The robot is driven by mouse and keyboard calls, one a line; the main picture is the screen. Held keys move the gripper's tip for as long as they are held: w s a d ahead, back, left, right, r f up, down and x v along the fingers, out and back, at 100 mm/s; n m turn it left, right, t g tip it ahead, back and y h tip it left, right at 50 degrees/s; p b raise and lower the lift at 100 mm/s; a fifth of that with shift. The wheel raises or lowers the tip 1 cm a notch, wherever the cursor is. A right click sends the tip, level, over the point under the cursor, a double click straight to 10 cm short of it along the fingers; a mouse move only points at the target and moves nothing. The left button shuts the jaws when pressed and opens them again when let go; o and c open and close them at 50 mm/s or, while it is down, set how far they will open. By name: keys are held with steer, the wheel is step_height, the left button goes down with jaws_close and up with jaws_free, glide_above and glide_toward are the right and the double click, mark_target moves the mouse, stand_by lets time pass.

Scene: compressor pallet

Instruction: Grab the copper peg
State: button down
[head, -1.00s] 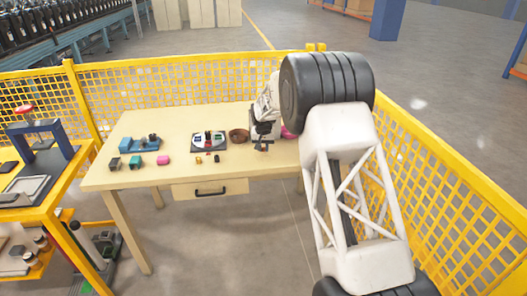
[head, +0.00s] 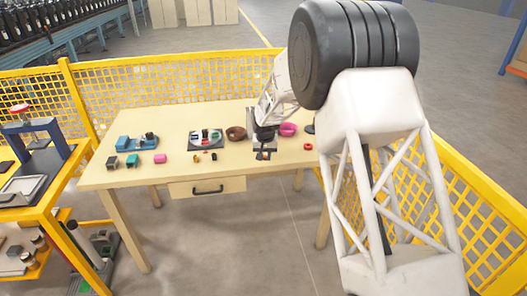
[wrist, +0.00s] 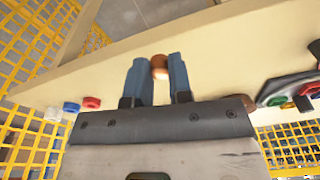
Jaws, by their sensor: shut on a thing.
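The copper peg (wrist: 160,67) shows in the wrist view as a round copper-brown end between the two blue fingertips. My gripper (wrist: 160,75) is shut on it. In the head view my gripper (head: 262,154) is at the front right part of the table, with a small brownish bit at its tips. Most of the peg is hidden by the fingers, and I cannot tell whether it touches the table.
On the wooden table (head: 225,172), a tray (head: 190,139) of coloured parts and a brown bowl (head: 236,134) stand left of my gripper. A pink bowl (head: 288,130) and red ring (head: 308,146) are to its right. Yellow mesh fencing (head: 180,92) runs behind.

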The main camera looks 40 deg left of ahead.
steer(key=shift+s+d+r, duration=0.15)
steer(key=shift+s+d, duration=0.75)
steer(key=shift+s+d+r, duration=0.1)
steer(key=shift+s+d, duration=0.75)
